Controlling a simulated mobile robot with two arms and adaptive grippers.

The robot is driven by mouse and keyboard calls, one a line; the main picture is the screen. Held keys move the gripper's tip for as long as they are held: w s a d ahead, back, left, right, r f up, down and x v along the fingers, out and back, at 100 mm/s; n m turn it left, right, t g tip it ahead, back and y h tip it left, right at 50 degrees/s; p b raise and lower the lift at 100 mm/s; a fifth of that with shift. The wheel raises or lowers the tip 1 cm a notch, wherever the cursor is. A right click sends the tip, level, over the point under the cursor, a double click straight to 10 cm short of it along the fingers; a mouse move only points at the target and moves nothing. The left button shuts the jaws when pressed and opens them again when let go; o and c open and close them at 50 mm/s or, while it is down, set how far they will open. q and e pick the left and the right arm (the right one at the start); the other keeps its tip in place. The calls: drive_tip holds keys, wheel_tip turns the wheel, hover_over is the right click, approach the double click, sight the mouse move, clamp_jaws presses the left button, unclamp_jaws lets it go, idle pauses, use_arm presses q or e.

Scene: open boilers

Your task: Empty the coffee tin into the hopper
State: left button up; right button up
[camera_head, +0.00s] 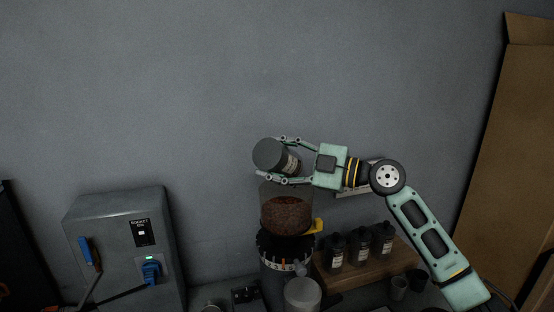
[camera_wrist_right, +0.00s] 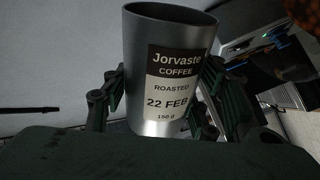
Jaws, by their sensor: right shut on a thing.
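The coffee tin (camera_head: 268,156) is a dark grey metal cylinder with a label, held tilted just above the hopper. In the right wrist view the tin (camera_wrist_right: 150,32) shows its rim and a label reading "Jorvaste COFFEE". My right gripper (camera_head: 286,160) is shut around the tin, one finger on each side; its fingers also flank the tin in the wrist view (camera_wrist_right: 155,100). The clear hopper (camera_head: 287,213) sits on top of the grinder (camera_head: 286,258) and has brown coffee in it. I cannot tell whether any coffee is left in the tin. My left gripper is not in view.
A grey box with a blue lever and green light (camera_head: 122,250) stands at left. Dark bottles (camera_head: 360,247) stand on a wooden block right of the grinder, with small cups (camera_head: 398,286) beside them. A grey lidded container (camera_head: 302,295) is in front. The wall behind is bare.

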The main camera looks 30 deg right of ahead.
sight(277, 143)
drive_tip(key=shift+n+b, duration=0.3)
drive_tip(key=shift+b, duration=0.3)
drive_tip(key=shift+r+n+b, duration=0.3)
drive_tip(key=shift+n+b, duration=0.4)
drive_tip(key=shift+r+n+g+b, duration=0.35)
drive_tip(key=shift+n+b, duration=0.35)
drive_tip(key=shift+n, duration=0.2)
drive_tip(key=shift+r+n+h+b, duration=0.3)
drive_tip(key=shift+r+n+h, duration=0.1)
drive_tip(key=shift+n, duration=0.3)
drive_tip(key=n, duration=0.1)
drive_tip(key=r+n, duration=0.1)
drive_tip(key=n, duration=0.1)
drive_tip(key=shift+r+h, duration=0.3)
drive_tip(key=shift+h, duration=0.1)
drive_tip(key=n, duration=0.2)
drive_tip(key=r+n+h, duration=0.1)
drive_tip(key=n, duration=0.1)
drive_tip(key=shift+r, duration=0.2)
